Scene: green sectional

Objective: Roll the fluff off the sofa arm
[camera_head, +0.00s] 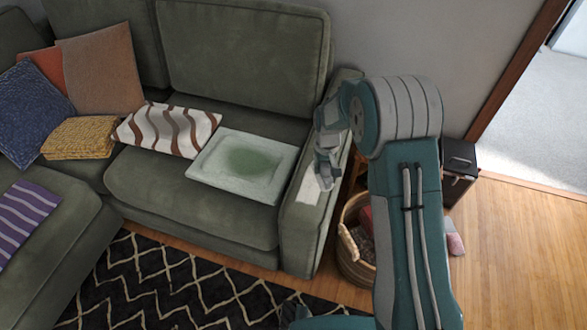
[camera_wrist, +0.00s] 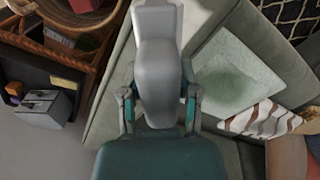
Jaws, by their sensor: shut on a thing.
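The green sofa arm (camera_head: 299,240) runs along the right end of the sofa; part of it shows in the wrist view (camera_wrist: 207,22). A flat pale patch (camera_head: 308,191) lies on its top near the front; I cannot tell whether it is the fluff. My gripper (camera_head: 325,160) is over the arm top, just behind this patch. In the wrist view my gripper (camera_wrist: 159,100) is shut on a grey tool (camera_wrist: 160,72), which looks like a roller with a wider pale end. Contact between tool and arm cannot be made out.
A wicker basket (camera_head: 351,260) stands on the floor right of the arm, with a dark cabinet (camera_head: 457,165) farther right.

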